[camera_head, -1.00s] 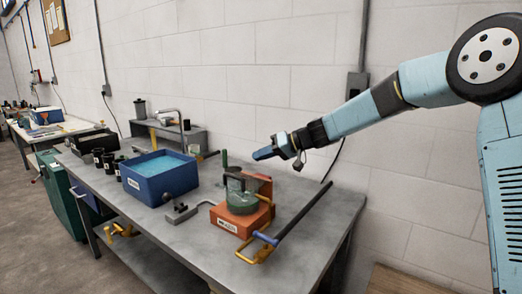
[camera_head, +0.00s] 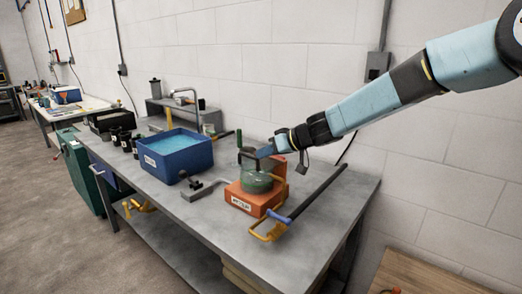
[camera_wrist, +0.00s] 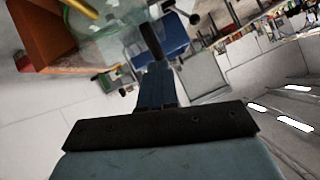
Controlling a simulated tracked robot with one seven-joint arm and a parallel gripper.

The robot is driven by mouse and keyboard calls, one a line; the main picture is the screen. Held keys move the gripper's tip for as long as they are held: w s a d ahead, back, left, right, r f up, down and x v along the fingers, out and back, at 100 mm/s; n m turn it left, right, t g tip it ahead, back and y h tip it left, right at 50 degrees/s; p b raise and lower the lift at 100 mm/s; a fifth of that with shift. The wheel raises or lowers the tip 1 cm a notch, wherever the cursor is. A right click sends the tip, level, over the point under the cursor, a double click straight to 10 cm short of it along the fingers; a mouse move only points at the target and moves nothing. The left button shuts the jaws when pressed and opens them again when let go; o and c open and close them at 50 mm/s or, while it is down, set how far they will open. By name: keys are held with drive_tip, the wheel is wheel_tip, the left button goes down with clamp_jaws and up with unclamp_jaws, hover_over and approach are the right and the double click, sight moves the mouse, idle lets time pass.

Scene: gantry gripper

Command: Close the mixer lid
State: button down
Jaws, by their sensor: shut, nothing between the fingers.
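The mixer stands near the right end of the grey workbench, with an orange base (camera_head: 247,202) and a green bowl (camera_head: 257,183). A dark bar-shaped part (camera_head: 247,157) shows above the bowl. My gripper (camera_head: 264,152) is shut and empty, its blue fingers right above the bowl beside this bar; I cannot tell whether they touch. In the wrist view the closed fingers (camera_wrist: 155,75) point at a dark rod-like end, with translucent green glass (camera_wrist: 95,45) and the orange housing (camera_wrist: 40,35) at upper left. The lid's exact angle is hard to make out.
A blue tub (camera_head: 176,156) of blue liquid stands left of the mixer, with a small grey metal fixture (camera_head: 198,188) between them. The white wall is close behind.

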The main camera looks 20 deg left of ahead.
idle(0.4)
drive_tip(key=shift+d+r, duration=0.15)
drive_tip(key=shift+r, duration=0.4)
drive_tip(key=w+a+r+v, duration=0.1)
drive_tip(key=r+v, duration=0.1)
drive_tip(key=v, duration=1)
drive_tip(key=s+d+m+t+h, duration=0.1)
drive_tip(key=s+d+m+h, duration=0.3)
drive_tip(key=s+d, duration=0.5)
drive_tip(key=s+d+f+m+t+h, duration=0.1)
drive_tip(key=s+d+m+h, duration=0.3)
drive_tip(key=d, duration=1.5)
drive_tip(key=s+d+m+t+h, duration=0.2)
drive_tip(key=s+d+m+h, duration=0.1)
drive_tip(key=s+d, duration=1)
drive_tip(key=shift+s+d+f+m+h, duration=0.35)
drive_tip(key=shift+d+m, duration=0.3)
drive_tip(key=shift+m, duration=0.25)
drive_tip(key=shift+a, duration=0.1)
